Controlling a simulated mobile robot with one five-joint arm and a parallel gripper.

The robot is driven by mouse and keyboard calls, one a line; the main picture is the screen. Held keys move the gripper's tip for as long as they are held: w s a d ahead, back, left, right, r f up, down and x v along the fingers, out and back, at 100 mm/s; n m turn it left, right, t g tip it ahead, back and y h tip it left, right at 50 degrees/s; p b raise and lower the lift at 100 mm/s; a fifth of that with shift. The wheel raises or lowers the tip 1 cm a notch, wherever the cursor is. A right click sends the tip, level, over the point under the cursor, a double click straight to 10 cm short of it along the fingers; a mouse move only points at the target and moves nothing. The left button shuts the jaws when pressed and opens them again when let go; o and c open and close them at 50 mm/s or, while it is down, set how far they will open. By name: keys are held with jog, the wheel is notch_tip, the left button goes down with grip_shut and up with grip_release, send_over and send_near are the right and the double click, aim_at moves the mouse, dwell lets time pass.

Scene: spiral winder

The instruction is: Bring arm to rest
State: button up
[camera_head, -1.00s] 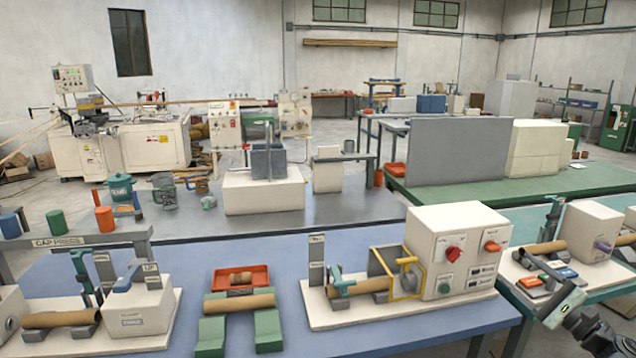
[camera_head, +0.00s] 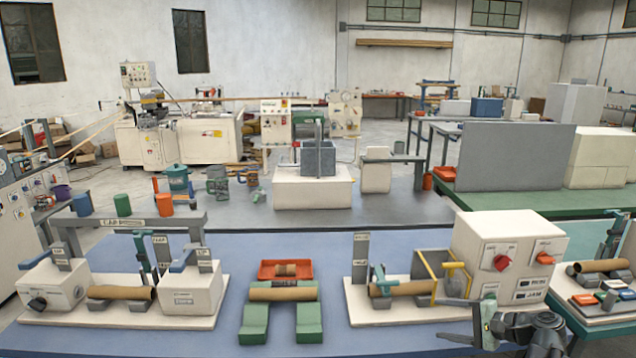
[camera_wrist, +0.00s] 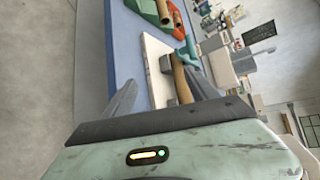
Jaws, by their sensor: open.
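My gripper (camera_head: 446,319) is at the lower right of the head view, in front of the right-hand white machine (camera_head: 507,255) and pointing left. My dark arm runs from it to the bottom edge. In the wrist view the two grey fingers of my gripper (camera_wrist: 160,90) stand apart. No object is seen held, and I cannot tell the exact gap between the fingers and the tube.
The blue table (camera_head: 388,343) carries a left-hand cap press station (camera_head: 192,290), a green stand (camera_head: 254,322) with a brown tube across it, and an orange tray (camera_head: 270,269). A green-topped table (camera_head: 606,340) stands right of my gripper. The blue table's front strip is mostly bare.

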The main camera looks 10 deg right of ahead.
jog(key=s+a+f+n+g+h, duration=0.2)
jog(key=a+f+n+g+h, duration=0.4)
jog(key=a, duration=0.7)
jog(key=s+a+f+n+g+h, duration=0.2)
jog(key=a+f+n+g+h, duration=0.15)
jog(key=a+f+n, duration=0.65)
notch_tip(320, 180, down, 9)
jog(key=a+m+b, duration=0.2)
jog(key=b, duration=0.8)
notch_tip(320, 180, up, 18)
jog(key=p, duration=1.7)
jog(key=shift+d+f+g+y, duration=0.25)
jog(key=shift+g+y, duration=0.1)
